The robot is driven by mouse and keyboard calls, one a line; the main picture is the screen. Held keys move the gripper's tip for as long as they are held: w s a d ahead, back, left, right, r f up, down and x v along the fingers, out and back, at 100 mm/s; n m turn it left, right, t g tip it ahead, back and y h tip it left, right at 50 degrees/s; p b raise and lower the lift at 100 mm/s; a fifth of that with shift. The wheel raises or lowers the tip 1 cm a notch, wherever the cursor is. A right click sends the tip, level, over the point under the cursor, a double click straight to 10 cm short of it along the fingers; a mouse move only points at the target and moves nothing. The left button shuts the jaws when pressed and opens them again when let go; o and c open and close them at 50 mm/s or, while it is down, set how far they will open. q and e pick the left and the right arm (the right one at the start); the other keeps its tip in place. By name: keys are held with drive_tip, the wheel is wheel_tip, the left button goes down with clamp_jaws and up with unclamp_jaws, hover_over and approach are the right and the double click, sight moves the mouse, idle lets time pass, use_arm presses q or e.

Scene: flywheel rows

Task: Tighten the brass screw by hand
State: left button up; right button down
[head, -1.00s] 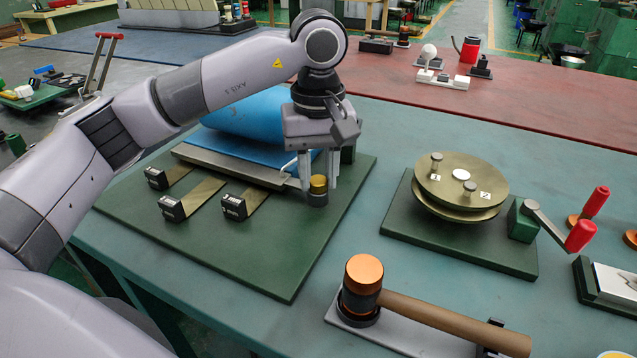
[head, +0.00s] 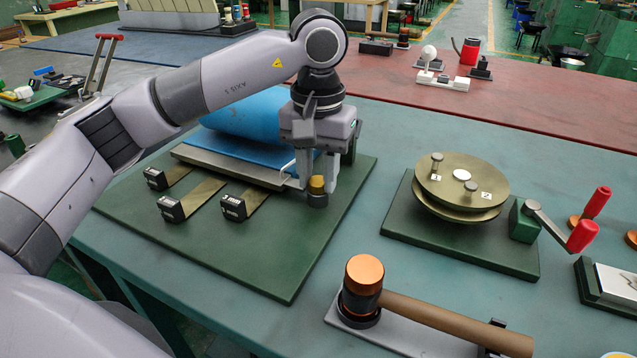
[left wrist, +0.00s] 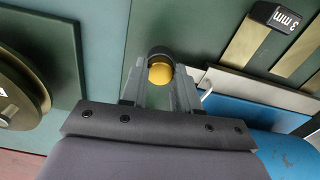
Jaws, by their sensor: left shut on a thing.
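The brass screw (head: 317,184) stands upright in a dark round collar on the green base board (head: 270,262). Its round brass head also shows in the left wrist view (left wrist: 160,75). My left gripper (head: 317,182) points down over it, with its fingers shut around the brass head. One finger partly hides the head in the head view. The dark collar (left wrist: 157,53) shows just beyond the head in the left wrist view. My right gripper is not in view.
A blue roller (head: 250,120) and a metal plate (head: 225,166) lie left of the gripper. Several black-ended brass strips, one marked 3 mm (left wrist: 280,17), lie nearby. A brass disc (head: 462,180) with a crank stands right. A mallet (head: 420,308) lies in front.

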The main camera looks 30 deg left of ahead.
sight(318, 181)
use_arm(q)
drive_tip(key=o, duration=0.7)
drive_tip(key=shift+c, duration=0.2)
drive_tip(key=shift+r, duration=0.15)
drive_tip(key=shift+r+p, duration=1.15)
drive_tip(key=shift+r, duration=0.3)
drive_tip(key=shift+o, duration=0.2)
drive_tip(key=o, duration=0.5)
drive_tip(key=c, duration=0.5)
